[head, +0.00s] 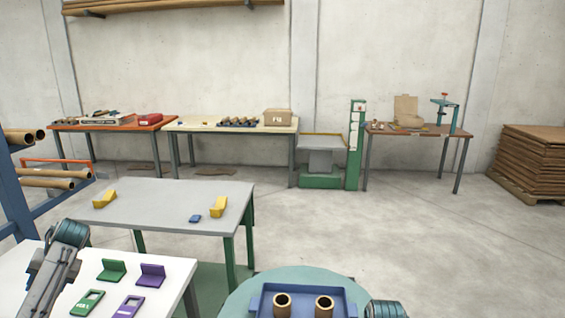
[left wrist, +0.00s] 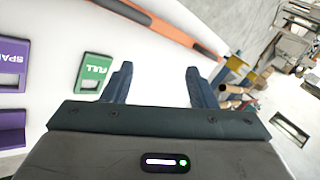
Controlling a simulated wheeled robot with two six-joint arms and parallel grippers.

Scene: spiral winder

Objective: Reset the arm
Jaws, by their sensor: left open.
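My left gripper (left wrist: 158,76) is open in the left wrist view, with its two dark fingers apart and nothing between them. Beyond it is a white table (left wrist: 60,50) with a green plate marked FULL (left wrist: 93,72) and a purple plate (left wrist: 12,62) with partly cut-off lettering. In the head view my left arm (head: 55,270) stands at the lower left, beside the white table's left part; its fingers cannot be made out there. Of my right arm (head: 385,309) only a teal joint shows at the bottom edge; its gripper is out of frame.
Green (head: 112,270) and purple (head: 152,275) angled pieces lie on the white table. A blue tray (head: 258,300) holds two brown tubes (head: 282,303) on a round teal table. A grey table (head: 170,205) carries yellow pieces (head: 219,207). Open floor lies at right.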

